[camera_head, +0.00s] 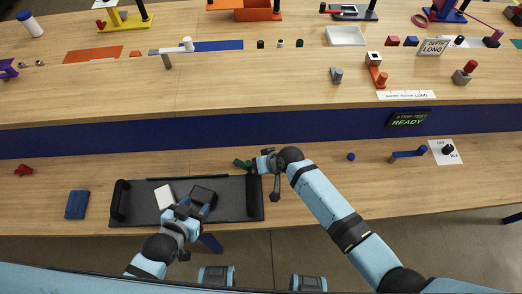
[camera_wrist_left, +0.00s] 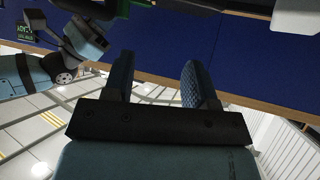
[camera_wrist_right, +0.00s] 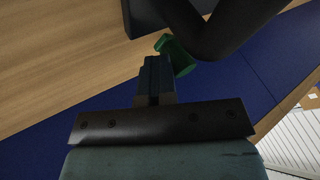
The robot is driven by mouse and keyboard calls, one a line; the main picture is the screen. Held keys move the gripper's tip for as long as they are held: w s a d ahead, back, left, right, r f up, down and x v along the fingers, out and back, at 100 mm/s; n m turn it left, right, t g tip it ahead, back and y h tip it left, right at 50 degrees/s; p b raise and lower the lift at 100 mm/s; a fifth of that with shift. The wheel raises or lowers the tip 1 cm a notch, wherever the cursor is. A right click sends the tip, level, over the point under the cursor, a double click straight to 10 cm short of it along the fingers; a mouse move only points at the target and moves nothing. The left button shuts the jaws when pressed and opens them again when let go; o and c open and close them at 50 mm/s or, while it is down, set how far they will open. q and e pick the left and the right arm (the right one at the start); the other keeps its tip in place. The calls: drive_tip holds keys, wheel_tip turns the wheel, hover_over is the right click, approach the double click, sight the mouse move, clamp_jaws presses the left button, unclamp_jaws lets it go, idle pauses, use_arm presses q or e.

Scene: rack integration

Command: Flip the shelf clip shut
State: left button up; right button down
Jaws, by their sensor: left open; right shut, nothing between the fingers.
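A small green piece (camera_head: 242,163), possibly the shelf clip, lies at the far right corner of the dark tray (camera_head: 235,213). It also shows in the right wrist view (camera_wrist_right: 177,54), just beyond the fingertips, close to a dark curved bar. Whether it is flipped open or shut is too small to tell. My right gripper (camera_head: 263,163) is shut and empty beside the green piece; in the right wrist view its fingers (camera_wrist_right: 156,68) overlap the piece's edge, and contact cannot be told. My left gripper (camera_head: 188,208) is open over the tray; its fingers (camera_wrist_left: 158,75) stand apart, with nothing between them.
The tray holds a white card (camera_head: 164,196) and a black box (camera_head: 203,195) near my left gripper. A blue block (camera_head: 76,205) and a red piece (camera_head: 23,170) lie to the left. A blue lever piece (camera_head: 409,153) is at right. A raised back shelf (camera_head: 270,90) carries many parts.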

use_arm(q)
drive_tip(key=shift+r, duration=0.15)
use_arm(e)
drive_tip(key=shift+s, duration=0.1)
use_arm(q)
drive_tip(key=shift+r+p, duration=0.65)
drive_tip(key=shift+p, duration=0.05)
use_arm(e)
drive_tip(key=shift+s+d, duration=0.2)
drive_tip(key=shift+s, duration=0.45)
